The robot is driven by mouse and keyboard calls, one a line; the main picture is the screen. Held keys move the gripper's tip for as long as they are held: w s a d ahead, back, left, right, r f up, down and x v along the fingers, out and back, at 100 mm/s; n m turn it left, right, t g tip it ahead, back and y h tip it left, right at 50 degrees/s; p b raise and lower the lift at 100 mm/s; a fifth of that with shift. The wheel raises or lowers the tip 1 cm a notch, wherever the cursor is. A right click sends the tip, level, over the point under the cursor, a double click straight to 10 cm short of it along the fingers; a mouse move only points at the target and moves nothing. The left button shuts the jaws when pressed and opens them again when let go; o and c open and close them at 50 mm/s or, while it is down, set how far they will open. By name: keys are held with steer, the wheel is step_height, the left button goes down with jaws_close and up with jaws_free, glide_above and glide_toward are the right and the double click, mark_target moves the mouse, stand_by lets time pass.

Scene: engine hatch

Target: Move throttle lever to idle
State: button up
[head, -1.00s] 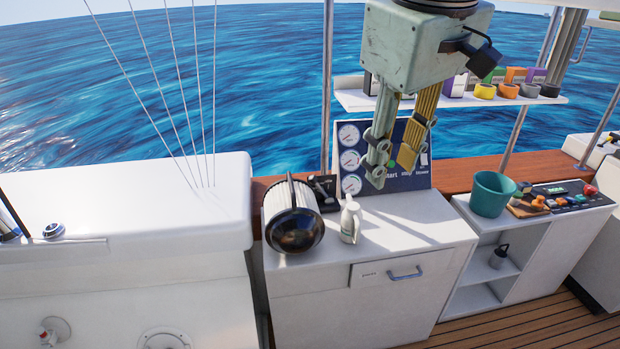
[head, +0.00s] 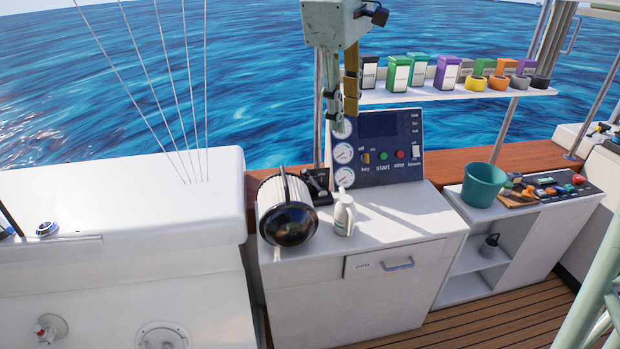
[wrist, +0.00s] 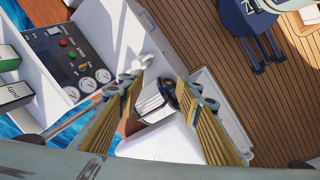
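A black control box with a small lever (head: 318,186), which looks like the throttle, sits on the white cabinet top in the head view. It is partly hidden behind a large black-and-white lamp (head: 288,215), and the lever's exact position is too small to tell. My gripper (head: 344,118) hangs above and slightly right of the box, in front of the gauge panel, apart from everything. In the wrist view my gripper (wrist: 165,88) has its two fingers spread with nothing held. The lamp (wrist: 155,100) shows between them; I cannot make out the lever there.
A white spray bottle (head: 344,214) stands right of the lamp. The gauge panel (head: 385,135) with key and buttons stands behind. A shelf (head: 450,92) of boxes and tape rolls is at upper right, and a green bucket (head: 484,185) further right. The cabinet's right top is clear.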

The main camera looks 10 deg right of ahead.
steer(key=w+a+f+n, duration=0.1)
steer(key=w+f+n, duration=0.25)
steer(key=w, duration=0.85)
steer(key=n+g+h+p, duration=0.2)
steer(key=n+h+p, duration=0.1)
steer(key=n, duration=0.4)
glide_above(310, 177)
steer(key=a, duration=0.5)
step_height(310, 177, down, 25)
steer(key=shift+w+f+n, duration=0.25)
steer(key=shift+w+f, duration=0.2)
steer(key=shift+w, duration=0.2)
steer(key=shift+f, duration=0.15)
steer(key=shift+b+x, duration=0.5)
steer(key=shift+x, duration=6.3)
steer(key=shift+a, duration=0.1)
steer(key=shift+c, duration=0.7)
jaws_close()
